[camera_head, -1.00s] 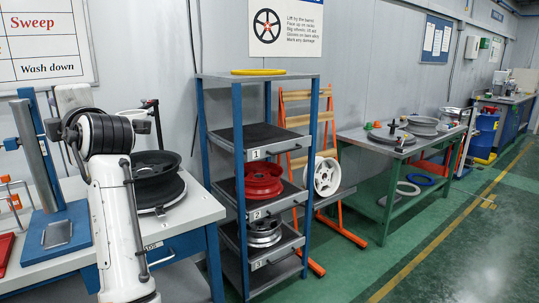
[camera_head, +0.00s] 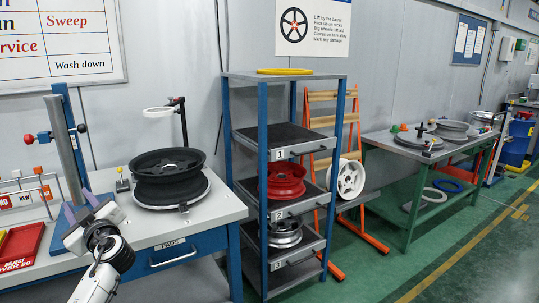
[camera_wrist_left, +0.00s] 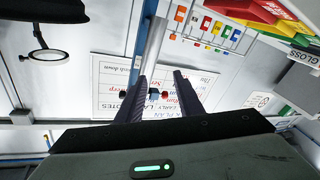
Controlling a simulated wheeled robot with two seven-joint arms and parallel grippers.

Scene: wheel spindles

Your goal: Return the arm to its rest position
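My left gripper (camera_head: 79,205) is at the lower left of the head view, over the front of the left workbench. Its two fingers stand apart with nothing between them. In the left wrist view the dark fingers (camera_wrist_left: 160,82) are also spread, with the wall board seen upside down behind them. My right gripper is not in view.
A black wheel (camera_head: 167,163) sits on a round stand on the workbench (camera_head: 215,205), right of my gripper. A blue post (camera_head: 70,140) stands close behind it. A red tray (camera_head: 20,243) lies left. The shelf rack (camera_head: 262,130) holds a red wheel (camera_head: 285,180).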

